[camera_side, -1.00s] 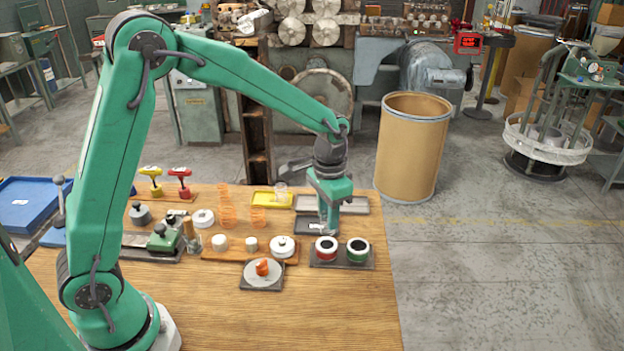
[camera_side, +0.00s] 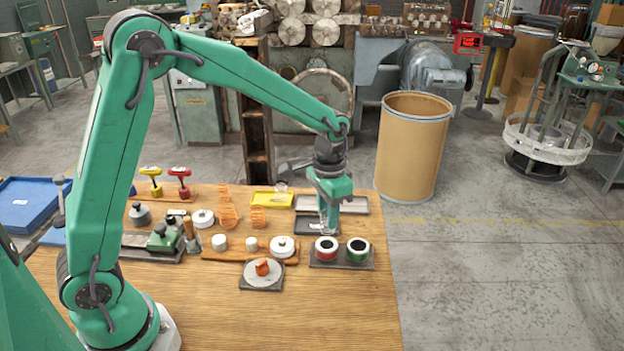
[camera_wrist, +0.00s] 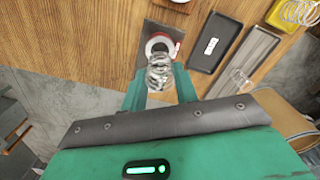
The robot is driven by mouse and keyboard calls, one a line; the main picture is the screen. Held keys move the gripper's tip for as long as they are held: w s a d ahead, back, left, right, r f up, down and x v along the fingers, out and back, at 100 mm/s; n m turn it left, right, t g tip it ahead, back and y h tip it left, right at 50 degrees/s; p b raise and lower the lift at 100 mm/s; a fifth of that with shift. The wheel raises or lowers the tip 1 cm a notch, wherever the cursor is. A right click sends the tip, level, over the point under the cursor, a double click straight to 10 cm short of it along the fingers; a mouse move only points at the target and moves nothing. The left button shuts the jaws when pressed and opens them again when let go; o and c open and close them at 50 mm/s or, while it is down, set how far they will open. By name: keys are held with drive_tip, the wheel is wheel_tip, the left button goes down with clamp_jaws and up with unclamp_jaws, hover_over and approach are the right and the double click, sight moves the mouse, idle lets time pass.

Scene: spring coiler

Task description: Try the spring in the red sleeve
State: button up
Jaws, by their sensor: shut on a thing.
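My gripper (camera_side: 328,208) points down and is shut on a wire spring (camera_side: 327,224). In the wrist view, the spring (camera_wrist: 158,72) stands between the fingers of my gripper (camera_wrist: 159,84), and its coils face the camera. The red sleeve (camera_side: 326,255) has a white rim and a dark opening, and sits in a dark holder. In the side view the spring hangs just above it. In the wrist view, the red sleeve (camera_wrist: 158,43) lies just beyond the spring, partly hidden by it. I cannot tell whether the spring's lower end touches the rim.
A green sleeve (camera_side: 357,256) stands right beside the red one in the dark holder (camera_side: 345,264). Behind are a labelled dark tray (camera_side: 303,226), a grey tray (camera_side: 362,205) and a yellow tray (camera_side: 262,200). A dial plate with an orange knob (camera_side: 262,267) lies in front.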

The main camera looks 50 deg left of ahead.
drive_tip(key=shift+f, duration=1.65)
drive_tip(key=shift+f, duration=0.5)
idle(0.9)
drive_tip(key=shift+r, duration=0.1)
idle(0.8)
drive_tip(key=shift+r, duration=2.45)
